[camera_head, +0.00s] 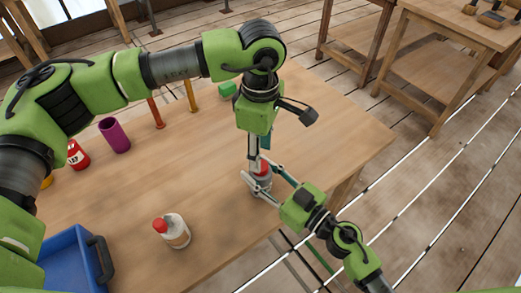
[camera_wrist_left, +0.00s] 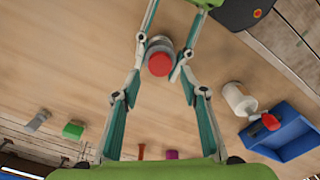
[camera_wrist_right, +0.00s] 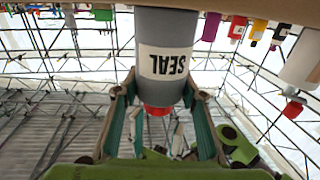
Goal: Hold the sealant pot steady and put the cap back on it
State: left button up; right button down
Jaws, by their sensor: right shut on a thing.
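The grey sealant pot (camera_head: 263,184) stands upright near the table's front edge. Its label reads upside down in the right wrist view (camera_wrist_right: 172,40). The red cap (camera_head: 262,168) is at the pot's top; it also shows in the left wrist view (camera_wrist_left: 159,64) and right wrist view (camera_wrist_right: 158,110). I cannot tell whether it is fully seated. My right gripper (camera_head: 264,186) is shut on the pot's sides, coming from the lower right. My left gripper (camera_head: 257,160) points down over the cap, fingers apart in the left wrist view. Its fingertips partly hide the cap in the head view.
A white bottle with a red top (camera_head: 176,232) stands left of the pot. A blue tray (camera_head: 66,262) is at the lower left. A purple cup (camera_head: 114,135), a red container (camera_head: 77,154) and a green block (camera_head: 227,89) stand farther back. The table's right part is clear.

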pick_arm(q)
jog(key=n, duration=0.2)
jog(key=r+n, duration=0.1)
jog(key=n, duration=0.1)
jog(key=r+n, duration=0.1)
jog(key=n, duration=0.2)
jog(key=r+n, duration=0.1)
jog(key=n, duration=0.3)
jog(key=shift+r, duration=0.25)
jog(key=shift+f, duration=4.05)
